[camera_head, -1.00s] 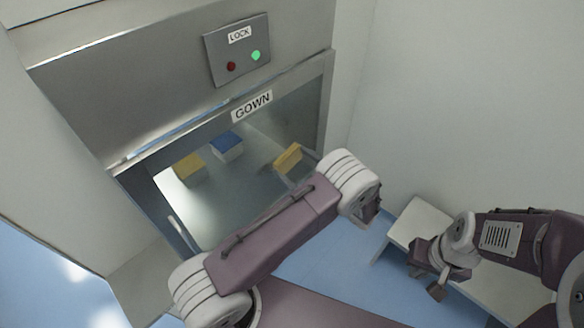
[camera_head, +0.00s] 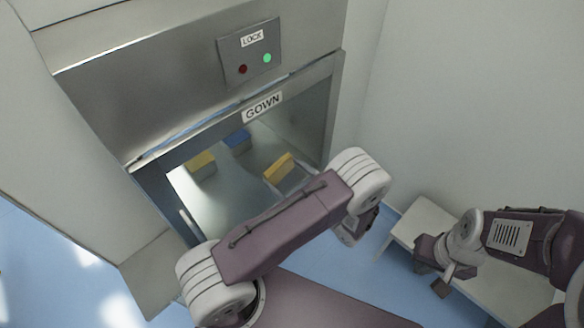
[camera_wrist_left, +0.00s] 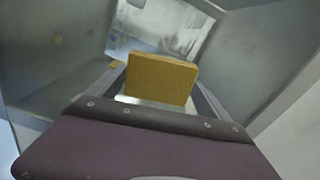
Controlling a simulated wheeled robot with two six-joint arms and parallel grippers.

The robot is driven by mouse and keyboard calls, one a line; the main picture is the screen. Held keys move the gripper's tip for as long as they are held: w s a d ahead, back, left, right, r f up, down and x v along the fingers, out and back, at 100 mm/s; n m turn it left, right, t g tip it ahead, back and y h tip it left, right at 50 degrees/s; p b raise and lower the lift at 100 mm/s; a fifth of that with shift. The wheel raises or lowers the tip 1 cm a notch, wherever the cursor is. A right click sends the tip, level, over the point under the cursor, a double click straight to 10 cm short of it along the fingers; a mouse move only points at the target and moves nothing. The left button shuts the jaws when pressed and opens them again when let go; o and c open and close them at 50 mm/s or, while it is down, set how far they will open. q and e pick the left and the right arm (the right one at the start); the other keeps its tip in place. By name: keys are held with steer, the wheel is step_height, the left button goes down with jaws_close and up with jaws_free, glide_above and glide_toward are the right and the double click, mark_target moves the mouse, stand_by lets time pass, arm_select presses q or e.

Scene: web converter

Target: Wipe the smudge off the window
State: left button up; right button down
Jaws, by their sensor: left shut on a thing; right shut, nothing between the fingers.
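In the left wrist view the block (camera_wrist_left: 160,80) sits upright between the fingers, facing a pale, cloudy bright panel (camera_wrist_left: 165,30). My right gripper (camera_head: 442,286) is shut and empty, low at the right, beside a white bench.
A yellow box (camera_head: 201,164) and a blue box (camera_head: 237,140) lie inside the hatch. A LOCK panel (camera_head: 249,52) with red and green lights is above. The white bench (camera_head: 425,218) stands at the right on blue floor. Walls close in at both sides.

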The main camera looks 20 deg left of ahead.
mark_target(271, 181)
arm_select(q)
steer(key=shift+s+a+p, duration=0.15)
steer(key=shift+s+a, duration=0.15)
steer(key=shift+s, duration=0.4)
steer(key=shift+s+a+p, duration=0.15)
steer(key=shift+s+a, duration=0.1)
steer(key=shift+s, duration=0.5)
steer(key=shift+s+a+p, duration=0.15)
steer(key=shift+s+a, duration=0.15)
steer(key=shift+s, duration=0.4)
steer(key=shift+w, duration=0.1)
steer(key=shift+d, duration=0.3)
steer(key=shift+v, duration=2.75)
steer(key=shift+b, duration=0.3)
steer(key=v, duration=0.3)
